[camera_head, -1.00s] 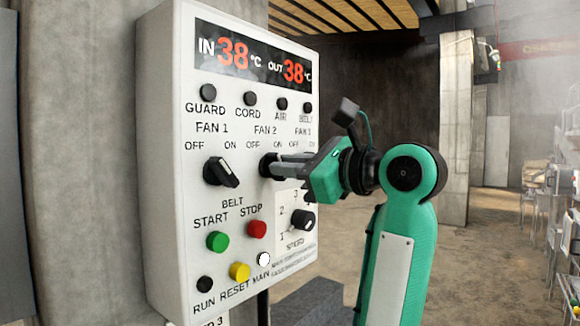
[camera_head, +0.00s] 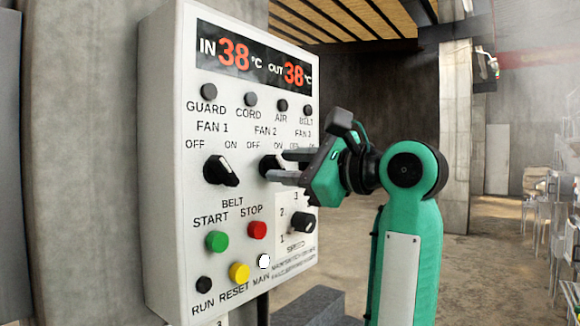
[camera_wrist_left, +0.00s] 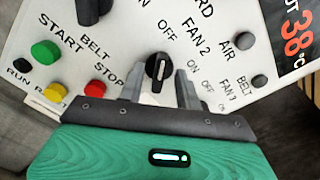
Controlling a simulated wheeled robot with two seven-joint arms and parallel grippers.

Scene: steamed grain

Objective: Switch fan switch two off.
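The control panel (camera_head: 160,200) shows a row of fan knobs. The fan 2 switch (camera_head: 268,166) is a black knob, partly hidden behind my left gripper's fingers in the head view. My left gripper (camera_head: 290,166) is open, with one finger above the other in the head view. In the left wrist view my left gripper (camera_wrist_left: 158,78) has a visible gap on both sides of the knob. My right gripper is not in view.
The fan 1 knob (camera_head: 221,171) is left of fan 2. A speed knob (camera_head: 303,222) is below right. Green start (camera_head: 217,241), red stop (camera_head: 257,229) and yellow reset (camera_head: 239,271) buttons sit lower.

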